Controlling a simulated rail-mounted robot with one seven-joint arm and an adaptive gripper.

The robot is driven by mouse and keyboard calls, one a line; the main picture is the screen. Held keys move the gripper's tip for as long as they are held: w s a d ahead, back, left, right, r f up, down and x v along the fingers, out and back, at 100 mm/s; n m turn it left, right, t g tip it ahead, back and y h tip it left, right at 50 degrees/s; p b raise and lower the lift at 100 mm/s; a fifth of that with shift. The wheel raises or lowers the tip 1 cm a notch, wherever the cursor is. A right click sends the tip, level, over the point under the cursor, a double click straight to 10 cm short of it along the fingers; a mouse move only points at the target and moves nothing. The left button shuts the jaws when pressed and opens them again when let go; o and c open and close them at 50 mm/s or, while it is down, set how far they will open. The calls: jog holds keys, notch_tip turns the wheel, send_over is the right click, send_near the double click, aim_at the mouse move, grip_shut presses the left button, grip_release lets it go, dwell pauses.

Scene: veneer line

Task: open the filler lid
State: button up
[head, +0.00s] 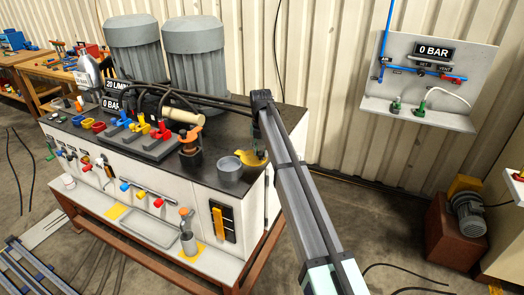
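A short grey cylinder (229,169), which looks like the filler neck, stands near the right front corner of the dark bench top. A yellow rounded piece (253,158), which looks like the filler lid, is at the right of its rim. The grey top of the neck is in view, not covered by the yellow piece. My gripper (260,146) is dark and small here, right over the yellow piece and partly hidden by my arm. I cannot tell whether it touches the piece or how its fingers stand.
A black fitting with an orange top (190,139) stands left of the neck. Behind it are a beige cylinder (188,115) and coloured valve levers (137,125). A gauge panel (430,75) hangs on the right wall.

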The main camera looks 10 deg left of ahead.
jog(key=o, duration=0.3)
jog(key=shift+r, duration=0.1)
notch_tip(320, 180, up, 12)
dwell(0.5)
jog(key=shift+d, duration=0.1)
